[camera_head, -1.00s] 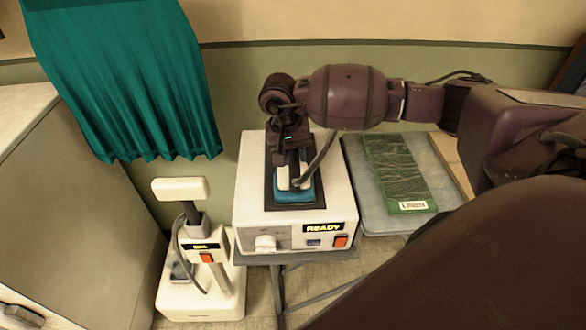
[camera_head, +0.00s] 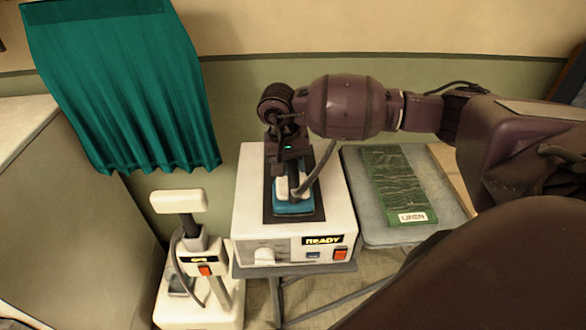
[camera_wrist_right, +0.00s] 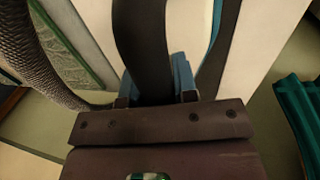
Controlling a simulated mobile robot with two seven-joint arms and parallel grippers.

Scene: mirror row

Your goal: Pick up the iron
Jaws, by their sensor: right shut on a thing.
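The iron (camera_head: 293,208), blue and white with a dark handle, is on the dark plate on top of a white station (camera_head: 342,215) with a READY display. My right gripper (camera_head: 290,172) reaches down over it and is shut on its handle. In the right wrist view the dark handle (camera_wrist_right: 143,40) runs between the blue finger pads of my right gripper (camera_wrist_right: 155,85). The gripper hides part of the iron, and I cannot tell whether its sole touches the plate. My left gripper is not in view.
A grey board (camera_head: 368,215) with a folded green cloth (camera_head: 396,180) lies right of the station. A white upright steamer (camera_head: 200,300) stands at left, below a hanging teal curtain (camera_head: 125,85). A cable rises from the iron. My right arm crosses the right side.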

